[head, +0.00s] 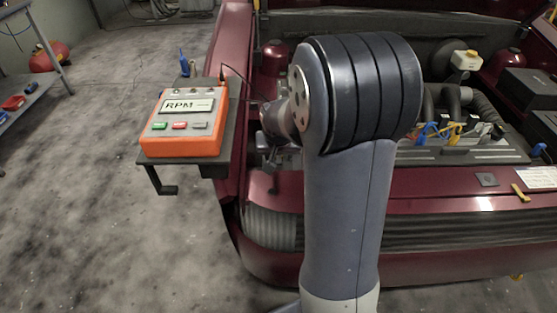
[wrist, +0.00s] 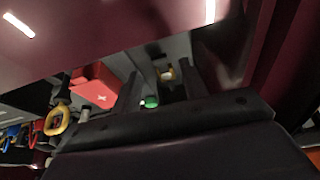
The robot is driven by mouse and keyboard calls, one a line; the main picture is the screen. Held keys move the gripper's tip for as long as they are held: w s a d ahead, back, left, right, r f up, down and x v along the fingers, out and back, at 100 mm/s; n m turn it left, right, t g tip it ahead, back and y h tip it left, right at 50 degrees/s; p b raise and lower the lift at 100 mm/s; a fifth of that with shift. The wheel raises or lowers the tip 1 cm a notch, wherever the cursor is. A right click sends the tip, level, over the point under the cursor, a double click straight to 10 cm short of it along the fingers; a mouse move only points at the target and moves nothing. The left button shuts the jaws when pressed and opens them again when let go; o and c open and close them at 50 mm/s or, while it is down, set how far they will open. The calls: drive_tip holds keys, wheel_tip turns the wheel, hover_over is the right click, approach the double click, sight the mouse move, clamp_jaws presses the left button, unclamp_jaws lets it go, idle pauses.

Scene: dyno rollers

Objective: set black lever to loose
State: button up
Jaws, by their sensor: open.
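My gripper (wrist: 160,72) shows in the wrist view with its two dark fingers apart and nothing seen held between them. In the head view my arm hides most of it. I cannot make out a thing that is surely the black lever. A dark bent bracket (head: 160,183) hangs under the shelf on the left in the head view. A small dark plate (head: 487,180) lies on the car's front panel. In the wrist view a green round thing (wrist: 151,102) and a small yellow and white thing (wrist: 166,74) show between the fingers, farther off.
An orange RPM box (head: 182,143) sits on a dark shelf at the car's left front corner. The red car (head: 440,186) has its engine bay open. In the wrist view a red box with a white cross (wrist: 97,88) and a yellow ring (wrist: 57,121) lie left.

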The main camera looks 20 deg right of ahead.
sight(279, 160)
drive_tip(key=shift+x, duration=1.4)
clamp_jaws()
